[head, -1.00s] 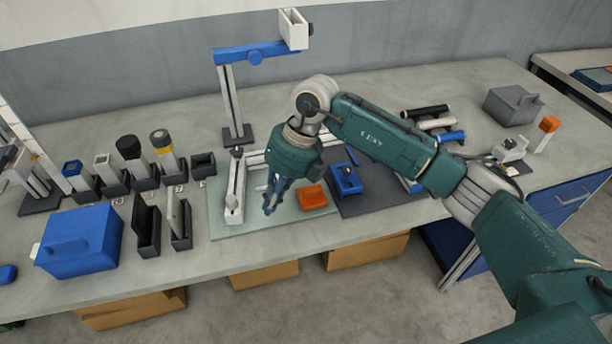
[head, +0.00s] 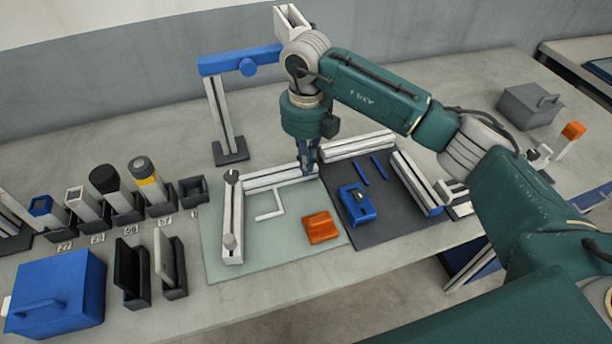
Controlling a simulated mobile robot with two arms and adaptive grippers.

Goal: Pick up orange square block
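The orange block (head: 321,228) lies on the pale green mat (head: 285,263), near the mat's right edge, with a raised ridge on top. My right gripper (head: 308,170) points down behind the block in the picture, over the back rail of the fixture, and is apart from the block. Its blue-grey fingers are seen close together from the side, so I cannot tell whether they are open or shut. Nothing shows between them. My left gripper is not in view.
A white rail frame (head: 233,218) edges the mat. A blue part (head: 357,203) sits on the dark mat (head: 385,226) to the right. A blue-armed stand (head: 224,110) rises behind. A blue box (head: 58,292) and several holders stand left.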

